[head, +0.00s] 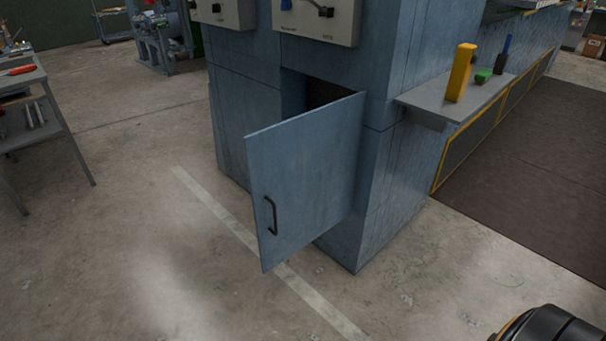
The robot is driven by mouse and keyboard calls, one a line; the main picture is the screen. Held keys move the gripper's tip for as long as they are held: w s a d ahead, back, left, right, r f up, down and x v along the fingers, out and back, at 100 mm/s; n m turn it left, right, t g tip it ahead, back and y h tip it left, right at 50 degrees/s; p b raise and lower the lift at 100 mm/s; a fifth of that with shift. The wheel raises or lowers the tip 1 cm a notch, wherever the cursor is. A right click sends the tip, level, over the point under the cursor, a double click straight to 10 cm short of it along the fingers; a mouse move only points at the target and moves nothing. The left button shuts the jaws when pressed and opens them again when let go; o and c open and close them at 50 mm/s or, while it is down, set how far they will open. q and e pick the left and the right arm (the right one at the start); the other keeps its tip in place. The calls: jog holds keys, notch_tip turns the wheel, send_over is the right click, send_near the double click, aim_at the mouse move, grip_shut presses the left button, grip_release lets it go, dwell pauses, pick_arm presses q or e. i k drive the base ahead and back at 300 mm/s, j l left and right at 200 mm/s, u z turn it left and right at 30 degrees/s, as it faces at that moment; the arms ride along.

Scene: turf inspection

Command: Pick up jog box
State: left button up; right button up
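I cannot tell for sure which thing is the jog box. A tall yellow block (460,72) stands upright on a small grey shelf (436,104) on the right side of the blue cabinet. Neither of my grippers is in view.
The open door juts into the floor space in front of the cabinet. A grey table (32,78) with tools is at the left edge. A dark mat (535,150) lies at the right, beside a long blue unit. The concrete floor (120,240) at front left is clear.

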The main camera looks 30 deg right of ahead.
aim_at(462, 66)
jog(key=z, duration=1)
